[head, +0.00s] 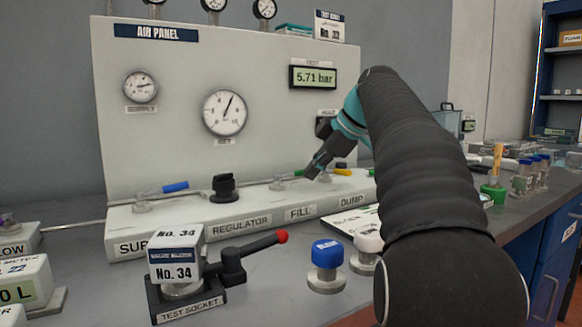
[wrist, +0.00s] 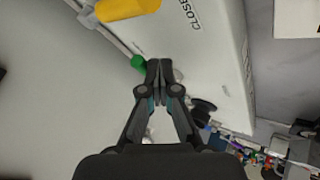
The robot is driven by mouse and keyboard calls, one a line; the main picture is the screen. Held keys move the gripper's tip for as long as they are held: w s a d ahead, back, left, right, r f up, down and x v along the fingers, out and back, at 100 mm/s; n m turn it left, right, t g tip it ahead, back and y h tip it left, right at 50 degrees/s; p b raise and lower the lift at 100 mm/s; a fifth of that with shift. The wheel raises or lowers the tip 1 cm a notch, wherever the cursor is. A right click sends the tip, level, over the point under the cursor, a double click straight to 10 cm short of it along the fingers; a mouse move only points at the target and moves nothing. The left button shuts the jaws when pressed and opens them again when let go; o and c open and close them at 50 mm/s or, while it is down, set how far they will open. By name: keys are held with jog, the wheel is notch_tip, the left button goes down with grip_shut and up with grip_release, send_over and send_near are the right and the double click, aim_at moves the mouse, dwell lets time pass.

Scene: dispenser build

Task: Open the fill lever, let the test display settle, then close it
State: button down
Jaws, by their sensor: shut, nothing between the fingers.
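The fill lever's green handle (head: 298,173) shows above the FILL label (head: 300,213), partly hidden by my gripper (head: 312,172). In the wrist view the green handle end (wrist: 138,62) is just left of my gripper (wrist: 159,66). The fingertips are together with nothing between them. I cannot tell whether they touch the handle. The test display (head: 313,77) on the upright panel reads 5.71 bar.
The yellow dump lever (head: 342,172) is close right of my gripper; it is large in the wrist view (wrist: 125,8). The black regulator knob (head: 223,187) and blue supply lever (head: 175,187) are left. A red-tipped test socket lever (head: 262,243) stands in front.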

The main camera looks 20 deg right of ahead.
jog(key=shift+w+d+p, duration=0.2)
jog(key=shift+w+p, duration=0.1)
jog(key=shift+w, duration=0.2)
jog(key=shift+w+d+p, duration=0.2)
jog(key=shift+w+p, duration=0.1)
jog(key=shift+w, duration=0.15)
jog(key=shift+f, duration=0.15)
jog(key=shift+s+f+b, duration=0.15)
jog(key=shift+s+b, duration=0.2)
jog(key=s, duration=0.1)
jog(key=b, duration=0.1)
jog(key=s, duration=0.1)
jog(key=shift+s+d+f, duration=0.25)
jog(key=shift+s+f, duration=0.05)
jog(key=w+d+p+v, duration=0.1)
jog(key=d+p+v, duration=0.1)
jog(key=v, duration=0.8)
jog(key=shift+r, duration=0.2)
jog(key=shift+s, duration=0.1)
